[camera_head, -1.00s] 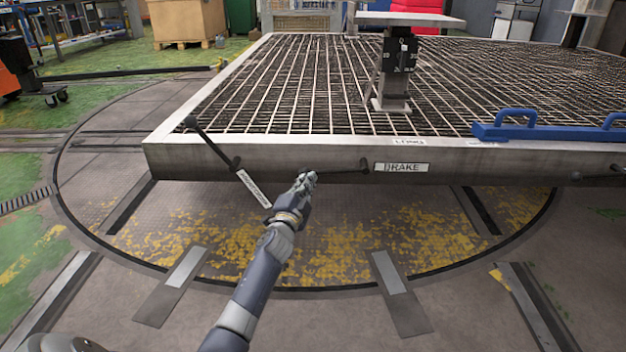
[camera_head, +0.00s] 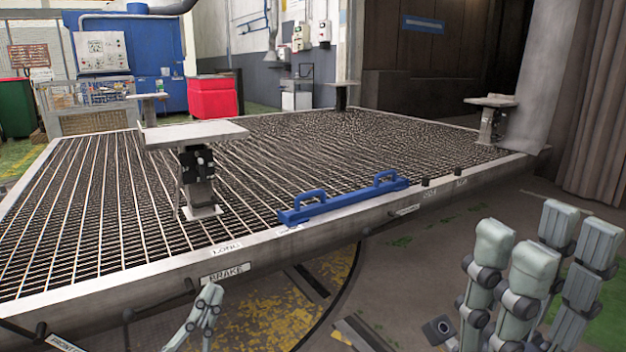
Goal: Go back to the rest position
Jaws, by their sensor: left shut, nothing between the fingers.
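My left gripper (camera_head: 210,298) is low in the view, left of centre, in front of the table's front edge. It is shut with nothing held. It sits just below the BRAKE label (camera_head: 225,273), close to the dark brake lever (camera_head: 160,304); I cannot tell whether they touch. My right gripper (camera_head: 540,245) is large and near the camera at the lower right. Its grey-green fingers point up, spread apart and empty. Only the hand parts of both arms show.
The large grated turntable platform (camera_head: 330,227) fills the middle. A blue bar with two handles (camera_head: 345,203) lies on its front rim. A grey pedestal (camera_head: 196,165) stands on the grating.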

